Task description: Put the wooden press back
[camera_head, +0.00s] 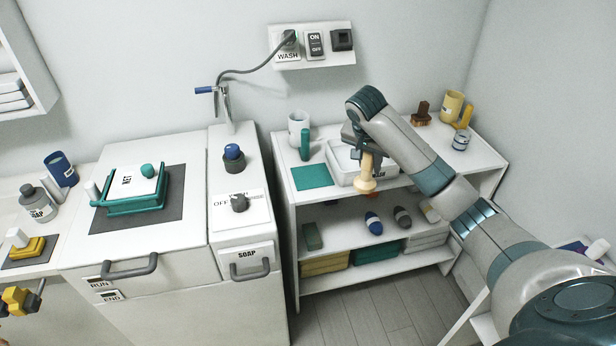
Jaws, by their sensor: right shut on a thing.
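The wooden press (366,183) is a pale wooden piece with a narrow shaft and a wider rounded lower end. My right gripper (367,157) is shut on its upper part and holds it roughly upright. In the picture the press overlaps the front edge of a white tray (341,176) on the shelf unit's top. I cannot tell its exact height above the tray. The gripper and arm hide part of the tray. My left gripper is not in view.
The white shelf unit (300,217) carries a teal mat (310,177), a green cylinder (305,145), a white mug (298,128), a brown brush (421,113), a yellow mug (452,106) and a jar (460,140). A teal tray (133,205) sits on the left counter.

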